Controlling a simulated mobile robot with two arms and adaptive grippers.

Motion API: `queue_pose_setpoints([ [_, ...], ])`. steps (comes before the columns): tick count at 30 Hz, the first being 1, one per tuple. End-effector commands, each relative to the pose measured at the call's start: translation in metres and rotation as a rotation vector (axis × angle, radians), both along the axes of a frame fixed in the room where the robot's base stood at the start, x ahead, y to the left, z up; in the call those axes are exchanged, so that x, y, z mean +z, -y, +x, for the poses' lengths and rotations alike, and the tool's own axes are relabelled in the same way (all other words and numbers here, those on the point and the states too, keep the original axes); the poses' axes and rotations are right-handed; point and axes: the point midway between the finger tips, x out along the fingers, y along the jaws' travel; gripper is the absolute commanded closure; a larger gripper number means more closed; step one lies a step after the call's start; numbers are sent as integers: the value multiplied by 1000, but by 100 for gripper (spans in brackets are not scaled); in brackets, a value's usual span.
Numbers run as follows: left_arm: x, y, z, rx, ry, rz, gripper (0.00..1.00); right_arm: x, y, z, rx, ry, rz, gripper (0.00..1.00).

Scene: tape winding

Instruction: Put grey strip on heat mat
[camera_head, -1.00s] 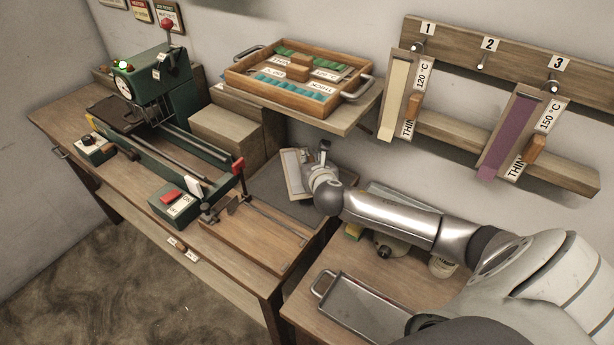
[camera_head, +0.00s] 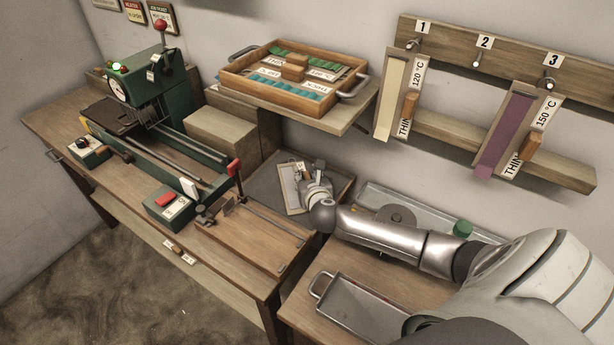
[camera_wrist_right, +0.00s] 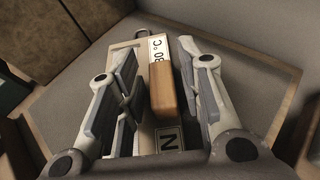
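The holder board (camera_head: 281,185) with a pale grey strip (camera_head: 290,188) lies on a flat dark grey mat (camera_head: 262,185) in the corner behind the bench. In the right wrist view the board (camera_wrist_right: 126,42) has a wooden grip block (camera_wrist_right: 163,88) and a label ending in "30 °C". My right gripper (camera_head: 312,178) is over the board. Its fingers (camera_wrist_right: 158,50) are open, one on each side of the block, with gaps to it. The left finger hides part of the strip. My left gripper is not in view.
Wall hook 2 (camera_head: 476,64) is empty; hooks 1 and 3 hold boards with a cream strip (camera_head: 391,98) and a purple strip (camera_head: 505,135). A wooden tray (camera_head: 232,83) stands on a shelf behind.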

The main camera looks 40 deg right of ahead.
Motion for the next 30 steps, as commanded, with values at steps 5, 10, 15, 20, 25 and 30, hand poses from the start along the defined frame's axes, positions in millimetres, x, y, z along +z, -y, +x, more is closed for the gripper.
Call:
queue_pose_setpoints([
  [5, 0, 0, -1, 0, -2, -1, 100, 0, 0, 0, 0, 0, 0, 59],
  [10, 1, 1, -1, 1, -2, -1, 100, 2, 0, 0, 0, 0, 0, 59],
  [15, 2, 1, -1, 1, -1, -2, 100, 6, -4, -9, 2, 0, 0, 59],
  [20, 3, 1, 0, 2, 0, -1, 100, 16, -13, -31, 3, -1, 1, 59],
  [25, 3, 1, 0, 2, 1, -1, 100, 28, -25, -57, 4, 0, -1, 59],
  [30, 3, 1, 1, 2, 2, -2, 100, 38, -35, -81, 2, -1, 0, 59],
])
